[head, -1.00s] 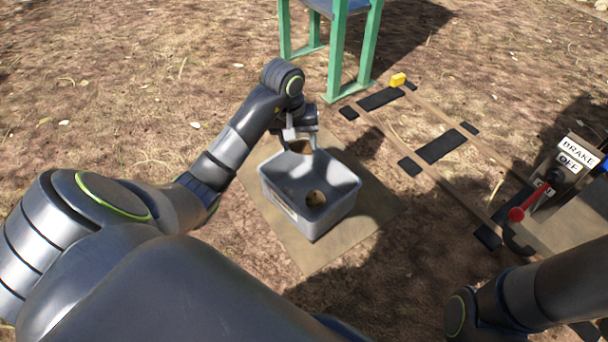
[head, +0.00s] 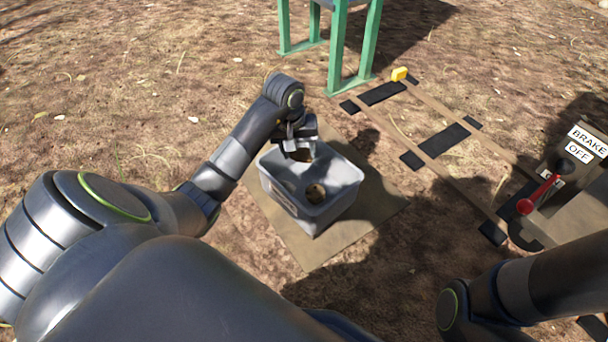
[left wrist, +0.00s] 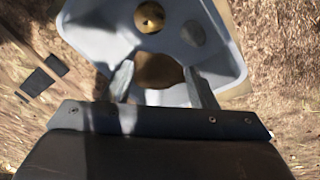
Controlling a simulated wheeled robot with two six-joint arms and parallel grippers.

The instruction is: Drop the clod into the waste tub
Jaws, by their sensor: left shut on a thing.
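The grey waste tub (head: 326,213) stands on a flat tan mat. My left gripper (head: 301,152) is over the far left part of the tub and points down. It is shut on the brown clod (left wrist: 158,70), which shows between the two fingers in the left wrist view. In the head view the clod is mostly hidden by the gripper. Another round brown lump (head: 316,192) lies inside the tub; it also shows in the left wrist view (left wrist: 149,17). A round grey patch beside it could be a shadow or a thing. My right gripper is out of view.
The tan mat (head: 375,212) lies on dry ground. A green-legged stand (head: 337,50) is behind it.

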